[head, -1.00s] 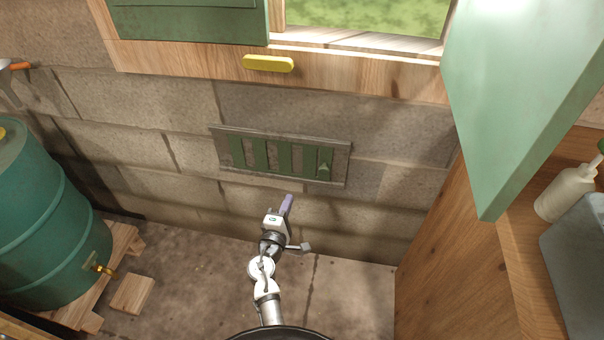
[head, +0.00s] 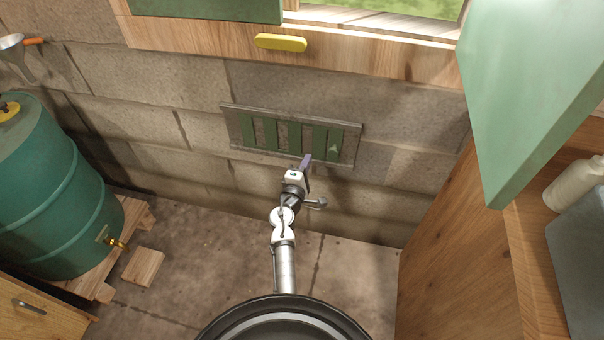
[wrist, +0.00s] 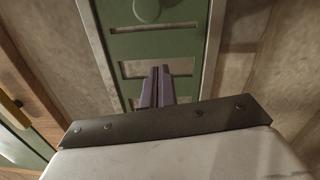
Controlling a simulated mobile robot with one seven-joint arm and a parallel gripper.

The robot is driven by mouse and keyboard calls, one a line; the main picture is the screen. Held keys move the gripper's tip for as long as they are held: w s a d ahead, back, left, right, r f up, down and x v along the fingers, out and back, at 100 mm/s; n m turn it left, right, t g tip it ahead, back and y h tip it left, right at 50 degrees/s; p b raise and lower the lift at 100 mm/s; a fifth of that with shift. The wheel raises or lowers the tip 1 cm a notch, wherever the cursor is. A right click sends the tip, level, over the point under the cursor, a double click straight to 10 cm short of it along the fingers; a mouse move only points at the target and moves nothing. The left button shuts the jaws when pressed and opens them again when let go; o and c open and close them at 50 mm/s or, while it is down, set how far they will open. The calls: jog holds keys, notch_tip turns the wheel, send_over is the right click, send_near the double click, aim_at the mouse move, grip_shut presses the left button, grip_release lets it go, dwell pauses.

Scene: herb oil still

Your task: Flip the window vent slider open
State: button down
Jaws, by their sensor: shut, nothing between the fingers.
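The window vent (head: 230,120) is a grey-framed grille with green slats, set low in the block wall under the window. Its small green knob (head: 334,148) is at the right end of the slider; in the wrist view a round green knob (wrist: 146,10) shows at the top edge. Slots show grey between the green slats. My gripper (head: 307,160) is at the vent's lower edge, left of the knob in the head view. Its purple fingers (wrist: 156,88) are together and empty, in front of the green slider plate (wrist: 185,48). Contact with the plate cannot be told.
A yellow handle (head: 281,42) is on the wooden window sill above. A green shutter (head: 525,90) and wooden cabinet (head: 460,250) stand at the right. A green barrel (head: 50,190) is at the left. The floor before the wall is mostly clear.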

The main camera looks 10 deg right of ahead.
aim_at(341, 148)
jog(key=shift+w+d+r+p, duration=0.15)
jog(key=shift+d+p, duration=0.15)
jog(key=shift+d, duration=0.85)
jog(key=shift+w+d+r+p, duration=0.15)
jog(key=shift+d+p, duration=0.15)
jog(key=shift+d, duration=0.85)
jog(key=shift+s, duration=0.1)
jog(key=shift+s+d+b, duration=0.15)
jog(key=shift+s+d, duration=0.15)
jog(key=shift+d, duration=0.45)
jog(key=shift+s+d+b, duration=0.15)
jog(key=shift+s+d, duration=0.2)
jog(key=shift+d, duration=0.35)
jog(key=shift+s+d+b, duration=0.15)
jog(key=shift+s+d, duration=0.15)
jog(key=shift+d, duration=0.45)
